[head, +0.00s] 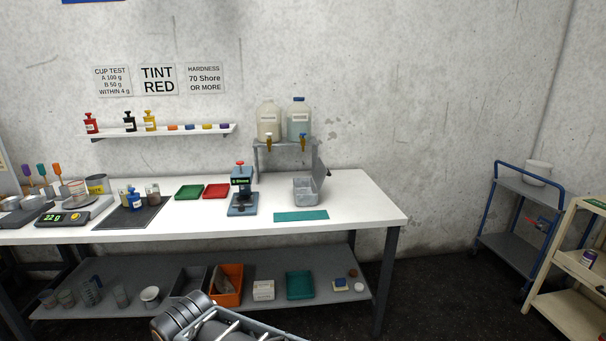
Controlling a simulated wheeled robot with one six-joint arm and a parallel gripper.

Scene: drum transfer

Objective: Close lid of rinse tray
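The rinse tray looks to be the small grey, partly see-through box (305,194) on the white bench, under the two drums' taps. Its lid (320,171) stands up, open, on the tray's right side. Part of my arm shows at the bottom edge, low in front of the bench and well away from the tray. The fingertips of my gripper are not visible.
A grey stand (262,163) with two drums (269,124) (299,122) rises behind the tray. A teal mat (301,216) lies in front of it. A hardness tester (242,192) stands to its left. The bench's right end is clear.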

